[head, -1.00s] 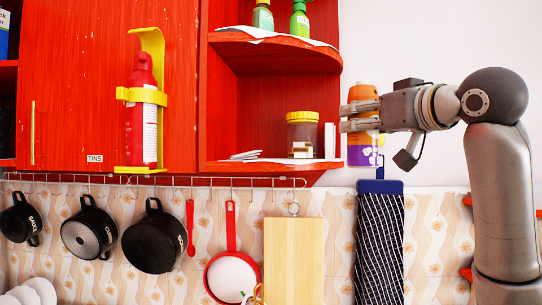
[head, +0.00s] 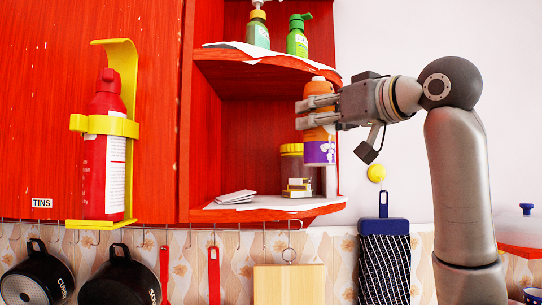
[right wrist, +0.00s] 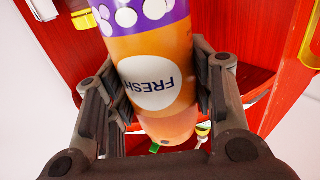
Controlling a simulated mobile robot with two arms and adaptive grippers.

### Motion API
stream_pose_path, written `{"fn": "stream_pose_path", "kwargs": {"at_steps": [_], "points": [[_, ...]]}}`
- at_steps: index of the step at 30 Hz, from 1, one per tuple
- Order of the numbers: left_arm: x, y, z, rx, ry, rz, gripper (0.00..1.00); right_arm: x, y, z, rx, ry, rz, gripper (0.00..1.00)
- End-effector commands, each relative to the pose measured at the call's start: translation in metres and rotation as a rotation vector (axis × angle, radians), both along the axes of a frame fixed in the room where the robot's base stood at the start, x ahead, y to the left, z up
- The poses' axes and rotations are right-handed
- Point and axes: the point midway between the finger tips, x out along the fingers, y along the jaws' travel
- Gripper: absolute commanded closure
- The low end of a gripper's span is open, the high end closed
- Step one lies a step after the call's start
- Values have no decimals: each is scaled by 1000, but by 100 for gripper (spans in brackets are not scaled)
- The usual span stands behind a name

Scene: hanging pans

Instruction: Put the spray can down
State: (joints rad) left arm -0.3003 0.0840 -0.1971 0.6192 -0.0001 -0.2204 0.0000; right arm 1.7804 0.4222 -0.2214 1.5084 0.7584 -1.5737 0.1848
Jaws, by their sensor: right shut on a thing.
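The spray can (head: 319,150) is orange on top and purple at the bottom, and stands upright in my right gripper (head: 303,114). The gripper is shut on its upper part. In the right wrist view the can (right wrist: 155,70) lies between both fingers (right wrist: 160,90), its white "FRESH" label upside down. In the head view the can is at the right front of the lower red shelf (head: 270,203), its base above the shelf's level. It partly hides a jar there. My left gripper is not in view.
The jar (head: 291,165) with a yellow lid, small boxes (head: 299,188) and folded papers (head: 236,196) are on the lower shelf. Two pump bottles (head: 297,38) stand on the upper shelf. A red extinguisher (head: 101,150) hangs at left. Pans (head: 38,275) and a cutting board (head: 289,284) hang below.

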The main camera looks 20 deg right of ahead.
Motion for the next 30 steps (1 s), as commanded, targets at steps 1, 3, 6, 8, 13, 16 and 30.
{"fn": "stream_pose_path", "kwargs": {"at_steps": [1,3,6,8,13,16,30], "points": [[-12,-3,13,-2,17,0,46,15,7,5,-1,5,2,82],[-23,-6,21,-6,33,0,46,32,15,5,-1,6,2,82],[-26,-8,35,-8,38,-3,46,57,25,6,0,5,2,82],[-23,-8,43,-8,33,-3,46,71,32,5,-1,6,2,82],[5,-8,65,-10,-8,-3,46,106,47,6,0,3,1,82],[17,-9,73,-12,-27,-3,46,121,52,-1,-1,3,-1,82],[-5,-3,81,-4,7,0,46,118,51,-42,-1,0,-1,82]]}}
